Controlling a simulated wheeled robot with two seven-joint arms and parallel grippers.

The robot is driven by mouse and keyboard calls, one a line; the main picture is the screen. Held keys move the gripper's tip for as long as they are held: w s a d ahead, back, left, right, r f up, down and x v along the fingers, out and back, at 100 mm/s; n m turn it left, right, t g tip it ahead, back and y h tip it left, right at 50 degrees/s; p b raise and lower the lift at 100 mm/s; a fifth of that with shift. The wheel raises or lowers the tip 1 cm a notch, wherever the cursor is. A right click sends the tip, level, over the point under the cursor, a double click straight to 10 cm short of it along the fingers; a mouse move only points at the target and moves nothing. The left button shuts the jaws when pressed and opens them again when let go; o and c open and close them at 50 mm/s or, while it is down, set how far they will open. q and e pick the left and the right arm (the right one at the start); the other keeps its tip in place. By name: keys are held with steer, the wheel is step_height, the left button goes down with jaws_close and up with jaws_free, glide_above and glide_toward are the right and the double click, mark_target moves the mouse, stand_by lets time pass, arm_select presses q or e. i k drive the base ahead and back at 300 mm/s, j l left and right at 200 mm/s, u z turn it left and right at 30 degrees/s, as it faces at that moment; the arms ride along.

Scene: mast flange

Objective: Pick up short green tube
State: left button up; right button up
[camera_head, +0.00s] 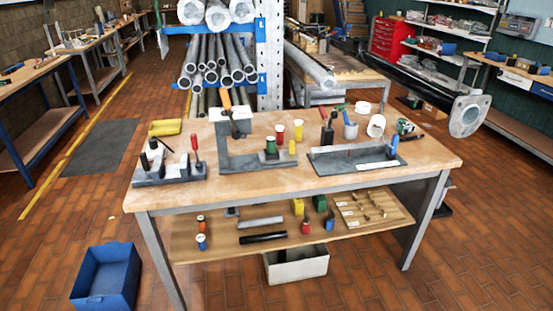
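A short green tube (270,145) appears to stand upright on a dark grey block (272,155) near the middle of the workbench. A small yellow tube (292,147) stands just right of it. Red (280,132) and yellow-and-white (298,130) cylinders stand behind it. A grey C-shaped fixture (222,140) with an orange-handled clamp (227,100) is to its left. Neither of my grippers shows in this view.
The wooden workbench (230,187) has a clear front strip. A grey tool tray (330,163) sits right, a grey rack (170,175) left. The lower shelf (190,250) holds several parts. A blue bin (105,280) and a white bin (297,265) are on the floor.

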mark_target(271, 147)
steer(key=i+l, duration=0.25)
steer(key=i+l+u, duration=0.15)
steer(key=i+l, duration=0.35)
steer(key=l, duration=0.15)
steer(key=i+l+u, duration=0.1)
steer(key=l, duration=0.25)
steer(key=i+l+u, duration=0.1)
steer(key=i+l, duration=0.45)
steer(key=l, duration=0.15)
steer(key=i+l+u, duration=0.15)
steer(key=l, duration=0.2)
steer(key=i+l, duration=0.25)
steer(key=l, duration=0.15)
